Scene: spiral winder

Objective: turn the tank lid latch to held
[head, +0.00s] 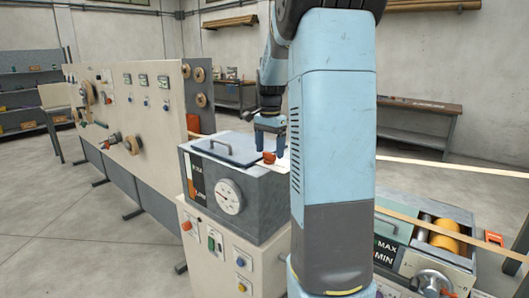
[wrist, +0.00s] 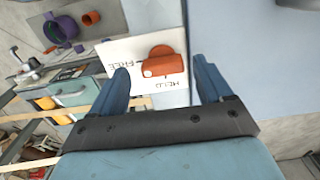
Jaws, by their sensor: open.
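The tank (head: 262,205) is a grey box with a dial gauge on its front and a blue-grey lid (head: 228,147) on top. The orange latch (head: 269,157) sits beside the lid on a white plate (wrist: 118,50) lettered FREE and HELD. In the wrist view the latch (wrist: 165,64) has a bar with a pale spot at its left end, on the side of the FREE mark. My gripper (head: 269,144) is open, pointing down above the latch. In the wrist view the latch appears between the fingertips of my gripper (wrist: 160,70); I cannot tell whether they touch it.
A cream control panel (head: 140,110) with knobs and spools stands to the left. A machine with yellow rollers (head: 446,238) and a MAX/MIN gauge stands at the right, with a pale strip running past. My arm hides part of the middle.

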